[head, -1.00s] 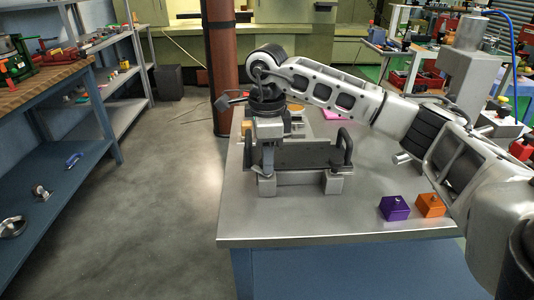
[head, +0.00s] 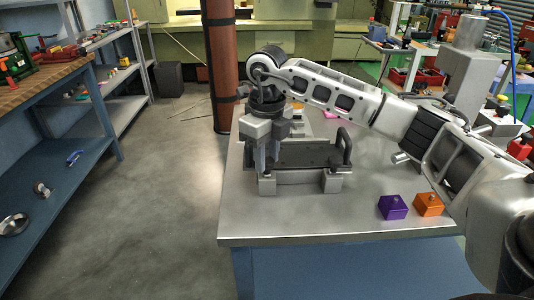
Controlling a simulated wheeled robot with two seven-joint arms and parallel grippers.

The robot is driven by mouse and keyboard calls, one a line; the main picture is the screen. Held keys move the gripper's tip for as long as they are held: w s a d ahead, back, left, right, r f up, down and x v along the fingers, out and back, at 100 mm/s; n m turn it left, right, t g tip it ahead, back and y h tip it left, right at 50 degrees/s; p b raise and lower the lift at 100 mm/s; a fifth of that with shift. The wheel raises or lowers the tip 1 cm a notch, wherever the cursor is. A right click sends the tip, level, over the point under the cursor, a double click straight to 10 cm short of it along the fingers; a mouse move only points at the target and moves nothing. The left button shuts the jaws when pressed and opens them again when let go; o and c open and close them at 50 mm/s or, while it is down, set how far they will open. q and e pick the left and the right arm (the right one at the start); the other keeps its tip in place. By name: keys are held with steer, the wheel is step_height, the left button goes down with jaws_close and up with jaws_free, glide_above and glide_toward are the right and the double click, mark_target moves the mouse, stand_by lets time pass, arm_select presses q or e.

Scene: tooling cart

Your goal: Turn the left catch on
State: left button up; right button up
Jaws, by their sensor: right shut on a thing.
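A dark tray-like plate (head: 303,156) with an upright black handle (head: 346,146) at its right end sits on a grey fixture on the cart. Two grey blocks stand at the fixture's front, a left one (head: 267,186) and a right one (head: 332,183). My right gripper (head: 267,168) points down at the plate's left end, just above the left block. Its two fingers are shut on the left catch, which is mostly hidden between and behind them. The plate's left end is hidden too. My left gripper is not in view.
A purple block (head: 393,207) and an orange block (head: 428,204) stand on the cart top (head: 290,222), right of the fixture. The front left of the cart top is bare. A brown column (head: 221,70) stands behind the cart. A blue shelf bench (head: 60,140) is at the left.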

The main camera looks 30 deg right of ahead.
mark_target(267, 160)
steer(key=shift+m, duration=0.4)
steer(key=o, duration=1)
steer(key=shift+c, duration=0.2)
steer(key=shift+r, duration=0.1)
step_height(267, 160, up, 16)
steer(key=p, duration=0.1)
steer(key=shift+p, duration=0.4)
